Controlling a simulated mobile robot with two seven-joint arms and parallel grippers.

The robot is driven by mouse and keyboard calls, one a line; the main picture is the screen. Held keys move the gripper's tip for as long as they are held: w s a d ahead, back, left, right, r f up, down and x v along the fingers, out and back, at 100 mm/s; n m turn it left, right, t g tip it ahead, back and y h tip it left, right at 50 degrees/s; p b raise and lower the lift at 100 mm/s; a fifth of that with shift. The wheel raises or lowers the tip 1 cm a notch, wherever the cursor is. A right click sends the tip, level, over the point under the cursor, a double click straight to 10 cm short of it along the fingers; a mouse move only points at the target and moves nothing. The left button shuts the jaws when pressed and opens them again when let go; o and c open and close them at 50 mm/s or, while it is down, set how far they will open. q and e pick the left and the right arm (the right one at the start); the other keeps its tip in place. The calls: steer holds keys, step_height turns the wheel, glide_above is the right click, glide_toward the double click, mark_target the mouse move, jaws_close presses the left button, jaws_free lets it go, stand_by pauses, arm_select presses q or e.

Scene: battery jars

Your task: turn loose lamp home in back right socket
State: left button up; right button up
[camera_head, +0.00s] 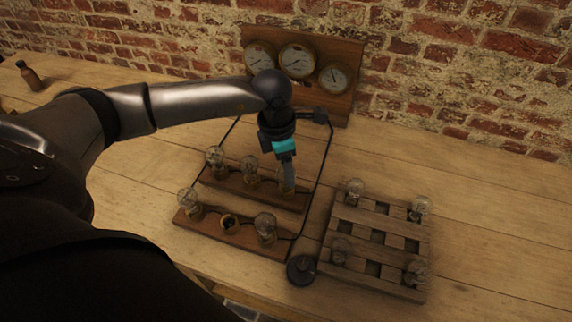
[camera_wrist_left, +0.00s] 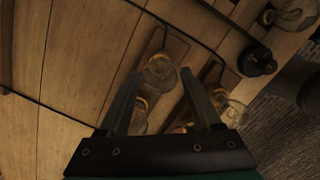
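The back right lamp (camera_head: 287,186) stands in the back wooden socket bar (camera_head: 225,185), partly hidden by my left gripper (camera_head: 287,172), which points down over it. In the left wrist view this lamp (camera_wrist_left: 160,72) shows as a clear glass bulb between the fingertips of my left gripper (camera_wrist_left: 161,74). The fingers are apart, with a gap on each side of the glass. I cannot tell the lamp's seating or tilt. Two more lamps stand on the same bar, the middle lamp (camera_head: 250,168) and the left lamp (camera_head: 214,157). My right gripper is not in view.
The front bar (camera_head: 210,231) holds two lamps around an empty socket (camera_head: 229,222). A slatted wooden rack (camera_head: 378,283) with several lamps stands to the right. A black round knob (camera_head: 301,269) sits between. A gauge board (camera_head: 348,58) stands behind.

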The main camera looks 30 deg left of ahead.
arm_select(q)
jaws_close()
steer(key=m+b, duration=0.1)
steer(key=m, duration=0.2)
steer(key=shift+f+b, duration=0.1)
steer(key=shift+b, duration=0.3)
steer(key=m+b, duration=0.1)
steer(key=m, duration=0.1)
steer(key=shift+m+g, duration=0.3)
steer(key=shift+m, duration=0.4)
steer(key=m+b, duration=0.2)
steer(key=shift+m, duration=0.4)
steer(key=m+b, duration=0.1)
steer(key=m, duration=0.1)
steer(key=shift+m+g, duration=0.3)
steer(key=shift+m, duration=0.5)
